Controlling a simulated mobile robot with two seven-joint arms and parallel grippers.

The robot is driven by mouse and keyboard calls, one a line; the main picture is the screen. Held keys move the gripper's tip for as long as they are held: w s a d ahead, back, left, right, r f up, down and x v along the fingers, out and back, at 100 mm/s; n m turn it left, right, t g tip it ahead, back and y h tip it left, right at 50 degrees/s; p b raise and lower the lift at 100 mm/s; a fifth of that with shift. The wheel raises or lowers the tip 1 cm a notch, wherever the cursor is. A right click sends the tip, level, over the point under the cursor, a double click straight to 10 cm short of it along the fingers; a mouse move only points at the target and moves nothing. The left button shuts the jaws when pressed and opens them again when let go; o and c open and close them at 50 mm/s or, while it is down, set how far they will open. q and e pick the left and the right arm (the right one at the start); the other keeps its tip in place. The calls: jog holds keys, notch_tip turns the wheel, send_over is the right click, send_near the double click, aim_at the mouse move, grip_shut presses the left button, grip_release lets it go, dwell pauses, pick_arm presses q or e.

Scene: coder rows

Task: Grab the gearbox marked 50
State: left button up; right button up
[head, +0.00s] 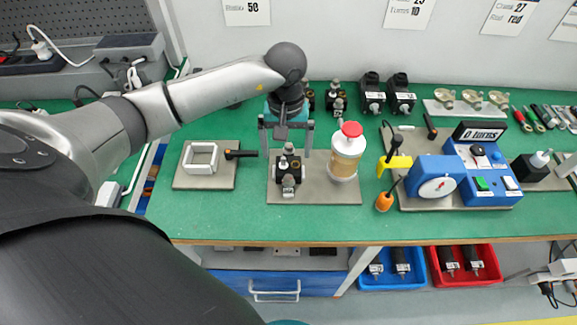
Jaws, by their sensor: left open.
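My left gripper (286,150) is open, its two fingers pointing down over the back of a grey plate (340,193). A black gearbox-like unit with metal and brass parts (289,178) stands on this plate, just in front of and below the fingers; I see no grip on it. Similar small units (336,98) stand behind the gripper, one partly hidden by it. Two black units with pale labels, one on the left (372,95) and one on the right (402,97), stand at the bench's back. I cannot read their labels. A wall sign (247,10) shows 50.
A red-capped jar (347,155) stands on the plate, close right of the gripper. A clamp plate (206,178) lies left. A blue test device (437,182) stands right. Blue (391,270) and red (464,266) bins sit below. Green bench (225,222) is clear along the front.

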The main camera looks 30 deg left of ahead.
aim_at(289, 165)
pick_arm(q)
jog(key=f, duration=0.2)
jog(key=d+f, duration=0.1)
jog(key=f, duration=0.1)
jog(key=shift+s, duration=0.15)
jog(key=shift+a+f, duration=0.1)
jog(key=shift+f, duration=0.3)
jog(key=shift+r, duration=0.1)
grip_shut()
